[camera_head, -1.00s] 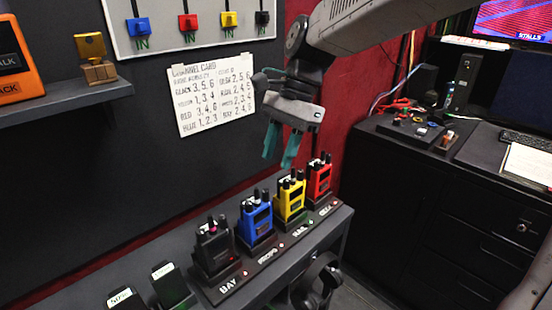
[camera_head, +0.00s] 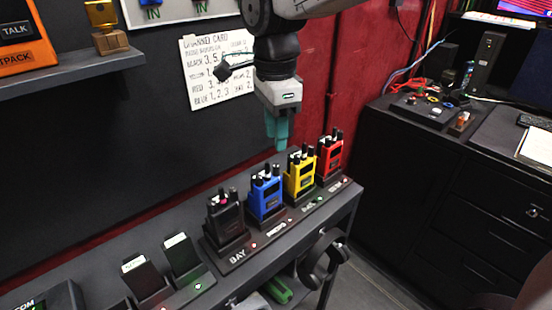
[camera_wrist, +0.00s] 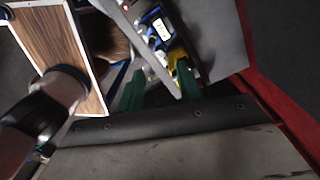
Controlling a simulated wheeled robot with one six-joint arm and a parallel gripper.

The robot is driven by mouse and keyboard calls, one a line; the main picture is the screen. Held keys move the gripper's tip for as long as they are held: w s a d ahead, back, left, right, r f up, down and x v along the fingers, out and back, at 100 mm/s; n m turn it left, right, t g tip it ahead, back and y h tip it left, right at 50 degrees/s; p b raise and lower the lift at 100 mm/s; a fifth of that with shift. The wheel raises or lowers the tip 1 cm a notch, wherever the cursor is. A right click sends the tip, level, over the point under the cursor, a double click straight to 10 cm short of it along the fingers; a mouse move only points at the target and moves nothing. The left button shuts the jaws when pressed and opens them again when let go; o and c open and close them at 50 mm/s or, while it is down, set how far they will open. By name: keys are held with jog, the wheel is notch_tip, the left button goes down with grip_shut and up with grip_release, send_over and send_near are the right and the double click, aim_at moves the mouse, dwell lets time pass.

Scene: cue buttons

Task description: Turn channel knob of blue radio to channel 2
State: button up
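The blue radio (camera_head: 265,198) stands upright in the rack (camera_head: 239,256), between the black radio (camera_head: 225,217) and the yellow radio (camera_head: 299,178). Its antenna and knobs stick up from its top; the channel setting is too small to read. My gripper (camera_head: 277,143) points down above and slightly right of the blue radio, touching no radio. Its teal fingers are nearly edge-on there. In the wrist view my gripper (camera_wrist: 158,85) has its fingers apart with nothing held. Yellow and blue radio parts show beyond the fingers, partly hidden.
A red radio (camera_head: 329,158) ends the row at right. Chargers (camera_head: 183,259) stand at left. A channel card (camera_head: 203,88) on the wall is partly covered by my arm. Headphones (camera_head: 325,258) hang below the shelf. A dark cabinet (camera_head: 420,200) stands right.

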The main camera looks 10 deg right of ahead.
aim_at(276, 165)
notch_tip(276, 165, down, 7)
dwell(0.3)
grip_shut()
